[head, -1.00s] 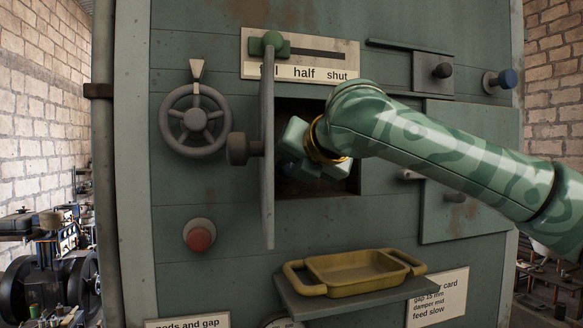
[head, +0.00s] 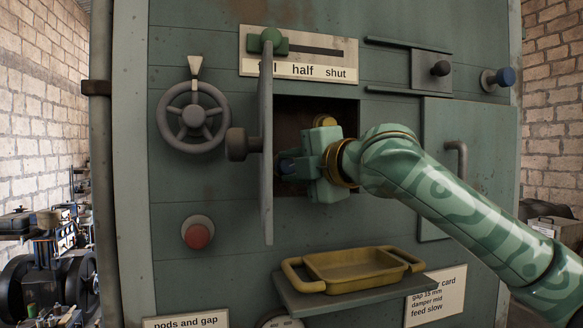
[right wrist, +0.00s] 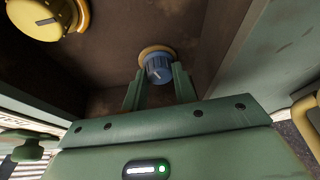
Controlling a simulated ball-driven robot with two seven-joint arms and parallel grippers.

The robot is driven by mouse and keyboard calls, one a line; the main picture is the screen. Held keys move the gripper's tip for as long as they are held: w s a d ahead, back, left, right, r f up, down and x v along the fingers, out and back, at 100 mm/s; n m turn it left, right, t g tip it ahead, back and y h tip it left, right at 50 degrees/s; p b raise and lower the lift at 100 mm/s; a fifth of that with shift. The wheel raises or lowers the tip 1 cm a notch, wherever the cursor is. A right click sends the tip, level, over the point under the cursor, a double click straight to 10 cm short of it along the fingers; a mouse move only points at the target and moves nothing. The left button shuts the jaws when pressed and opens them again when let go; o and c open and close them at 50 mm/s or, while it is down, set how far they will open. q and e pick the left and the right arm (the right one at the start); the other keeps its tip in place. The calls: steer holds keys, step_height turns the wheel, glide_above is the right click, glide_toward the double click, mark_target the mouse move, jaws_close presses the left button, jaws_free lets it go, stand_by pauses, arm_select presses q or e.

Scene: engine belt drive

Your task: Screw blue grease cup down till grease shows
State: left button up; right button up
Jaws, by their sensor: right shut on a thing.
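The blue grease cup (right wrist: 158,68) sits inside the dark opening, and in the right wrist view it shows a light pointer mark on its face. A yellow-tan ring shows around its far side; I cannot tell whether it is grease or part of the mount. My right gripper (right wrist: 157,80) is shut on the blue cup, one finger on each side. In the head view the right gripper (head: 296,168) reaches into the opening, and its fingertips and the cup are mostly hidden. My left gripper is not in view.
A yellow cup (right wrist: 45,18) with a dark mark is close by in the opening; it also shows above the gripper in the head view (head: 325,121). An open door (head: 266,150) stands edge-on left of the opening. A yellow tray (head: 352,266) sits on a shelf below.

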steer(key=m, duration=0.1)
steer(key=m+b, duration=0.1)
steer(key=shift+f+m+t+y, duration=0.3)
steer(key=shift+f+t, duration=0.05)
steer(key=shift+t, duration=0.05)
steer(key=m+t+b, duration=0.1)
steer(key=m, duration=0.1)
steer(key=shift+f+m, duration=0.15)
steer(key=shift+m, duration=0.15)
steer(key=m+t+b, duration=0.1)
steer(key=m, duration=0.1)
steer(key=m+t+b, duration=0.1)
steer(key=m+b, duration=0.1)
steer(key=m, duration=0.1)
steer(key=m+b, duration=0.1)
steer(key=m, duration=0.1)
steer(key=shift+a+f+t, duration=0.2)
steer(key=shift+f+t, duration=0.05)
steer(key=shift+t, duration=0.15)
steer(key=m+h+b, duration=0.1)
steer(key=m, duration=0.1)
steer(key=m+t+b, duration=0.1)
steer(key=m, duration=0.2)
steer(key=shift+h, duration=0.4)
steer(key=shift+r+m+t+h, duration=0.1)
steer(key=shift+m+t+h, duration=0.5)
steer(key=shift+m, duration=0.8)
steer(key=shift+m+t+h, duration=0.3)
steer(key=shift+m+h, duration=0.5)
steer(key=shift+m, duration=0.9)
